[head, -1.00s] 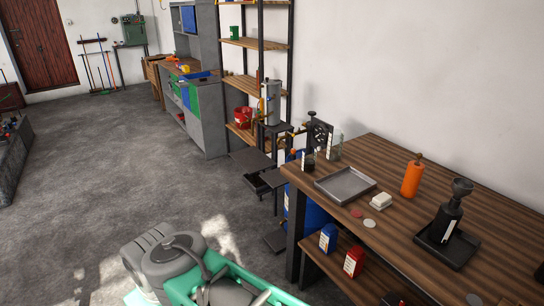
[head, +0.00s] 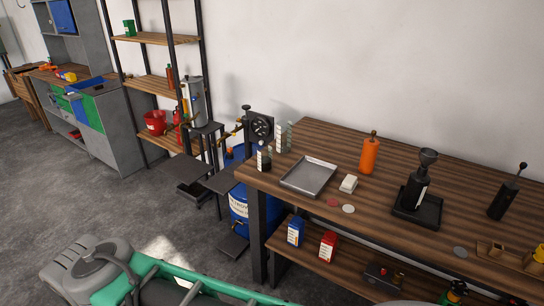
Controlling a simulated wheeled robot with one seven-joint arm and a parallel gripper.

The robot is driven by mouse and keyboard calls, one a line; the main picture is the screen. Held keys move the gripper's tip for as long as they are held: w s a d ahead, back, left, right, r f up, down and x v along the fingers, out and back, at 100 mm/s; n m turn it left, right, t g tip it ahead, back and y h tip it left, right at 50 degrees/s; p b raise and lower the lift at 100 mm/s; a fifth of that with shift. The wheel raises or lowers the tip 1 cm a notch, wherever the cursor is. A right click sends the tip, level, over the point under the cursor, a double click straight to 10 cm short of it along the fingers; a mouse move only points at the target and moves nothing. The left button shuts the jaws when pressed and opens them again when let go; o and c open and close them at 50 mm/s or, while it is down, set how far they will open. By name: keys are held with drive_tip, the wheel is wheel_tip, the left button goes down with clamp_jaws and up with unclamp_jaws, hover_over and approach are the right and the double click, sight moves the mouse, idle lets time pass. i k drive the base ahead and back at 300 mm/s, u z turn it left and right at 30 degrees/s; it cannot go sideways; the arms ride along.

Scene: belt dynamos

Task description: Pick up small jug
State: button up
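Small clear measuring containers with white label strips stand at the left end of the wooden workbench (head: 330,140). One holds something dark (head: 264,160) and stands near the bench's left edge. A clear one (head: 281,138) stands just behind it, to the right. Either may be the small jug; they are too small to tell handles or spouts. My gripper is not in view.
A grey metal tray (head: 309,177) lies right of the containers. Blue (head: 295,232) and red (head: 328,246) boxes stand on the lower shelf. Floor is open at left.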

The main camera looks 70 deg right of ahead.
sight(264, 161)
drive_tip(key=z, duration=0.7)
drive_tip(key=i, duration=0.7)
drive_tip(key=z, duration=0.85)
drive_tip(key=i, duration=0.55)
